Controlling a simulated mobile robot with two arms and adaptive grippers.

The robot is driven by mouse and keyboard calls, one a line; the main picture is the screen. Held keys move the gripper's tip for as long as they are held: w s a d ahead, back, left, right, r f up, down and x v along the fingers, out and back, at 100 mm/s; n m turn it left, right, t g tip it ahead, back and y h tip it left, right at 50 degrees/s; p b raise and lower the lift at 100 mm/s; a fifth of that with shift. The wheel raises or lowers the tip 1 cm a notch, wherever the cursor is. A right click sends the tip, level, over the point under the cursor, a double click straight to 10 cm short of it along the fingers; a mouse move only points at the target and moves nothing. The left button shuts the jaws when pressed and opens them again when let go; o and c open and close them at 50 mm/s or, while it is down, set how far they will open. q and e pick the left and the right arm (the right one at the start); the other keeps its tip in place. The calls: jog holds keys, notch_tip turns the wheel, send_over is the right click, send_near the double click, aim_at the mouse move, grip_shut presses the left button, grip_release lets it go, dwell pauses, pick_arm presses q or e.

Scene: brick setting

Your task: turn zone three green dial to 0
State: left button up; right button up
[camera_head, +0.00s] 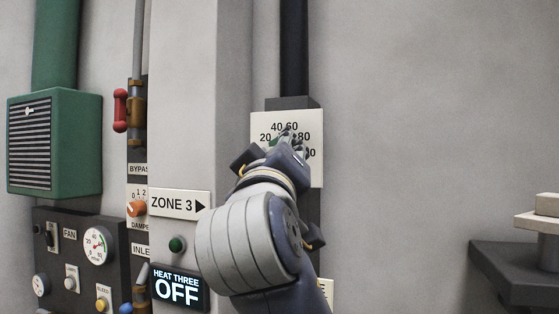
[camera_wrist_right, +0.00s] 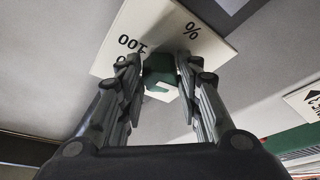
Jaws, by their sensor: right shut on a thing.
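The zone three dial plate (camera_head: 315,162) is a white panel on the wall with the numbers 20, 40, 60 and 80 showing. My right gripper (camera_head: 282,145) is in front of it and hides much of the plate. In the right wrist view the green dial (camera_wrist_right: 160,68) sits between the two fingers of my right gripper (camera_wrist_right: 160,82), which is shut on it. A white mark shows on the dial. Its exact setting is hard to read. The ZONE 3 sign (camera_head: 180,204) is left of the arm, with its arrow pointing right. My left gripper is not in view.
A dark panel with a FAN label and gauge (camera_head: 97,245) is at the lower left, below a green vent box (camera_head: 55,142). The HEAT THREE OFF display (camera_head: 178,288) is close left of my arm. A dark ledge (camera_head: 515,270) juts out at right. The wall between is bare.

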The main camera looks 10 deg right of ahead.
jog(key=shift+n, duration=0.6)
jog(key=shift+r+y, duration=0.1)
jog(key=shift+y, duration=0.3)
jog(key=o, duration=1)
jog(key=shift+o, duration=0.2)
jog(key=shift+s, duration=0.15)
jog(key=v, duration=1.1)
jog(key=shift+s+a, duration=0.2)
jog(key=shift+s, duration=0.15)
